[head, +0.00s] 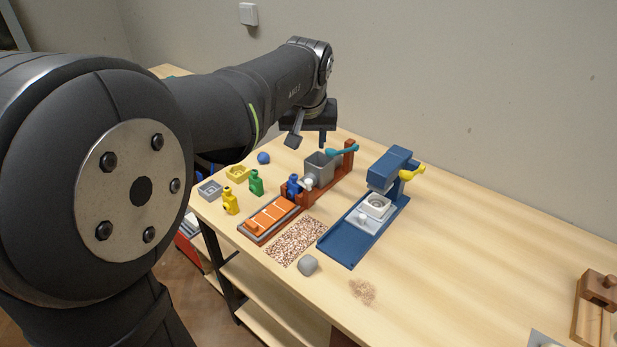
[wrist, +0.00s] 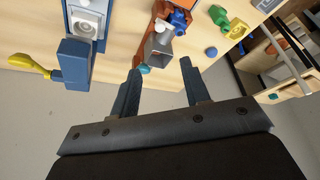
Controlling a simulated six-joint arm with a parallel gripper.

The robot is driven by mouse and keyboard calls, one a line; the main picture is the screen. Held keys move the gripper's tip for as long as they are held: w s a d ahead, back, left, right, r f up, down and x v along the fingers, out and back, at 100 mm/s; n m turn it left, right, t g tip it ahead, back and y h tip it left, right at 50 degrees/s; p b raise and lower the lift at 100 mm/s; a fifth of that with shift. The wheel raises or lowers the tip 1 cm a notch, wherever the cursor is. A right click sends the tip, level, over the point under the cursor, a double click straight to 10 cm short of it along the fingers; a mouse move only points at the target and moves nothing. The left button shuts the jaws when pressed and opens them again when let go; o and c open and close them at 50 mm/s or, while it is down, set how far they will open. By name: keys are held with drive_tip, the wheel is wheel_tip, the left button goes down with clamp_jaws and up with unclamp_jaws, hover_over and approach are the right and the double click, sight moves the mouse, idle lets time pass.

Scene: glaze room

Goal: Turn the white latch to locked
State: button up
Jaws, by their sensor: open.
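Two small white parts could be the latch, and I cannot tell which position either is in. One white knob (head: 308,184) is on the red-brown fixture (head: 331,190), beside a blue bottle-shaped piece (head: 293,185). The other white knob (head: 362,217) is on the white carriage of the blue press (head: 345,243). My gripper (head: 309,140) is open and empty, above the far end of the red-brown fixture, near its grey hopper (head: 319,168) and teal lever (head: 343,150). In the wrist view my gripper's fingers (wrist: 160,67) stand apart, with the hopper (wrist: 158,48) beyond them.
The blue press has a yellow lever (head: 412,173). Yellow (head: 230,201) and green (head: 256,183) bottle-shaped pieces, a blue ball (head: 263,157) and an orange slatted tray (head: 270,217) stand left. The table's right middle is clear.

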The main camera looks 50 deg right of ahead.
sight(309, 181)
drive_tip(key=x, duration=1.7)
drive_tip(key=shift+d+f, duration=0.1)
drive_tip(key=shift+f, duration=0.05)
clamp_jaws()
